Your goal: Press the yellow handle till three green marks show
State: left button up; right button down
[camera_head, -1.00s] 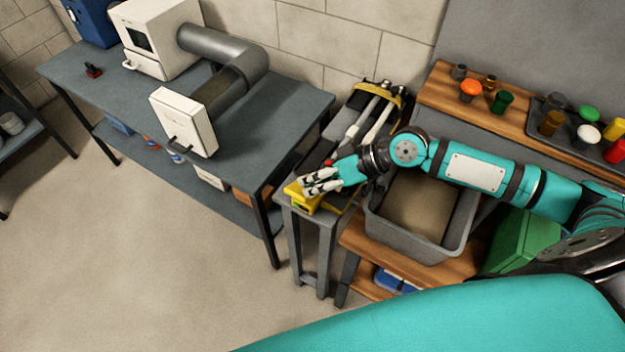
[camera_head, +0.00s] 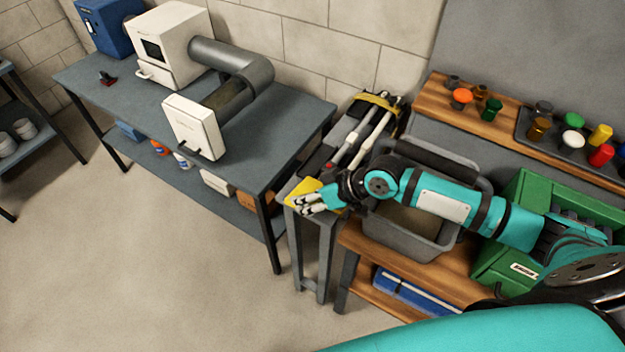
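The yellow handle (camera_head: 302,190) is a flat yellow piece at the near end of a long device (camera_head: 357,138) with pale rods and a yellow-banded far end, lying on a narrow grey stand (camera_head: 326,238). My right gripper (camera_head: 308,205) is at the near edge of the handle, its pale fingers overlapping it in the picture. I cannot tell whether they touch it or how far they are open. The gripper and wrist hide part of the handle. No green marks can be made out on the device. My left gripper is not in view.
A grey tub (camera_head: 447,245) sits on a wooden bench right of the stand, under my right arm. A green crate (camera_head: 497,262) is further right. A grey table (camera_head: 125,108) with a white machine and duct (camera_head: 240,88) stands left. The floor in front is clear.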

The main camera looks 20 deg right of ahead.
jog(key=shift+s+f, duration=0.2)
jog(key=shift+f, duration=0.1)
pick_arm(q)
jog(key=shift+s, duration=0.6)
pick_arm(e)
jog(key=shift+s+a+f, duration=0.2)
jog(key=shift+s+f, duration=0.05)
jog(key=shift+f, duration=0.1)
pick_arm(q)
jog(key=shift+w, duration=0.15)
pick_arm(e)
notch_tip(320, 180, up, 4)
jog(key=p, duration=0.4)
jog(key=shift+w+r, duration=0.1)
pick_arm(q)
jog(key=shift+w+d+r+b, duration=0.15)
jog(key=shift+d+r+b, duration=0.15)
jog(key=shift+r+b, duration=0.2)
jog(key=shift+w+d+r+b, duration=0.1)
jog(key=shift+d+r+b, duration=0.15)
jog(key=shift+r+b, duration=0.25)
pick_arm(e)
jog(key=s+a+v, duration=0.1)
jog(key=v, duration=0.9)
